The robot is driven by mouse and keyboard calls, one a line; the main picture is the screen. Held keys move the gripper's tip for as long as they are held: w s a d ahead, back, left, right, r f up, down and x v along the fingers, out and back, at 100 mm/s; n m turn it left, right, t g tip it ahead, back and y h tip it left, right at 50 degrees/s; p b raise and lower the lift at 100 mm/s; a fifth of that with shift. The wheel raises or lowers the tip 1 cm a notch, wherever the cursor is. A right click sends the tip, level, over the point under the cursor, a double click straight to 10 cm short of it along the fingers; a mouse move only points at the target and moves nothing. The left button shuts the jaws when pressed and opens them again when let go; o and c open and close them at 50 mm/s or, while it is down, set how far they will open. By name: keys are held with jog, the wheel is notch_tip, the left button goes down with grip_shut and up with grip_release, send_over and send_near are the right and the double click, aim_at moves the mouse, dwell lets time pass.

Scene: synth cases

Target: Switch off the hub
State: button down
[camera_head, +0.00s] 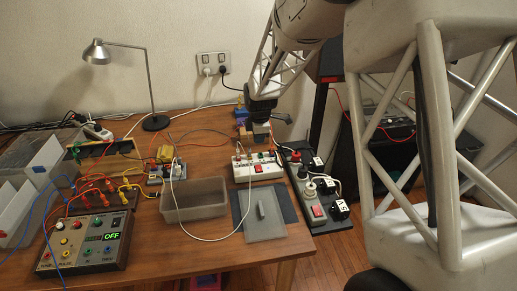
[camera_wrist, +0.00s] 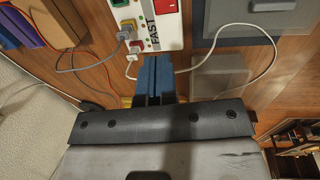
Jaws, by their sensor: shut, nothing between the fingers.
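The hub is a white box (camera_head: 258,172) near the right side of the table, with a red switch (camera_head: 258,169) on its face and plugs along its back. In the wrist view the white hub (camera_wrist: 176,38) carries a "FAST" label, and its red switch (camera_wrist: 166,6) is cut by the top edge. My gripper (camera_wrist: 153,60) is shut and empty, its two blue fingers together beside the plugged edge of the hub. In the head view my gripper (camera_head: 262,120) is above and behind the hub; its fingertips are hard to make out. Whether the switch is on or off cannot be told.
A black power strip (camera_head: 300,187) with plugs and its own red switch lies right of the hub. A white cable (camera_head: 222,238) loops in front past a grey bin (camera_head: 194,213). A flat grey plate (camera_head: 262,232) lies nearer. A panel reading "OFF" (camera_head: 85,246) stands front left.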

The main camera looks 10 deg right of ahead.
aim_at(258, 169)
jog(key=f, duration=0.4)
jog(key=w+f, duration=0.1)
jog(key=f, duration=0.8)
jog(key=shift+w+f, duration=0.25)
jog(key=shift+w, duration=0.05)
jog(key=shift+f, duration=0.25)
jog(key=shift+s, duration=0.75)
jog(key=shift+r, duration=0.25)
